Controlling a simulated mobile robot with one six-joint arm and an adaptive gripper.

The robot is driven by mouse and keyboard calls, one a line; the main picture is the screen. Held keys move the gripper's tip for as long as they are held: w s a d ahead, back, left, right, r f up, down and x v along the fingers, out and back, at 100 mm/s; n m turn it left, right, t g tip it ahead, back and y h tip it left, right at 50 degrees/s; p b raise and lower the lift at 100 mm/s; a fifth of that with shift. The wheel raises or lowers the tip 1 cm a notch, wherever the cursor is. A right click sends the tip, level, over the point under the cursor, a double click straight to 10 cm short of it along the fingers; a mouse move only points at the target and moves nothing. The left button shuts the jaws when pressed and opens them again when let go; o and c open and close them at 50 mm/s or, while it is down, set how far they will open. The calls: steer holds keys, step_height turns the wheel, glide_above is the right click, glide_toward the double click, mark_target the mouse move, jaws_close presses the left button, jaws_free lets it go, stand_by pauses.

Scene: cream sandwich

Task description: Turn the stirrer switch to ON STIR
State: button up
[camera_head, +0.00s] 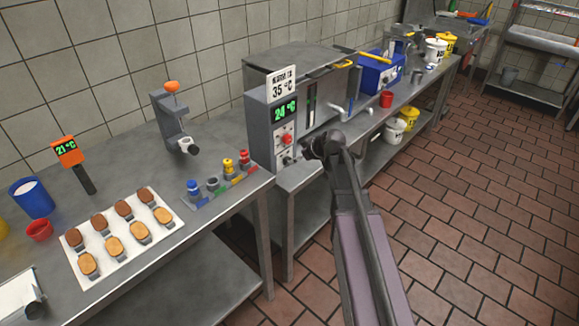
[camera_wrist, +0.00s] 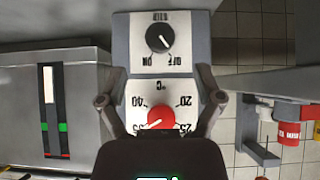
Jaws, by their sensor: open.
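The stirrer switch (camera_wrist: 160,38) is a round black knob on a light panel in the wrist view, seen upside down. Its white pointer line slants to the lower right, towards the OFF label; the STIR label is above it. My gripper (camera_wrist: 160,101) is open and empty, its fingers spread left and right below the knob, on either side of the red temperature dial (camera_wrist: 160,119). In the head view my gripper (camera_head: 323,148) is just right of the panel of the grey control box (camera_head: 259,130), and the switch is small there beside it.
The box stands at a steel tank (camera_head: 305,60) with a 35 °C sign (camera_head: 282,82) on top. A red cup (camera_head: 386,99) and a blue crate (camera_head: 380,72) stand farther along the counter. A tray of small cakes (camera_head: 150,199) is at the left. The floor at right is clear.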

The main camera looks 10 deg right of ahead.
mark_target(287, 161)
steer(key=shift+b+x, duration=2)
steer(key=shift+x, duration=1.25)
steer(key=c, duration=1.2)
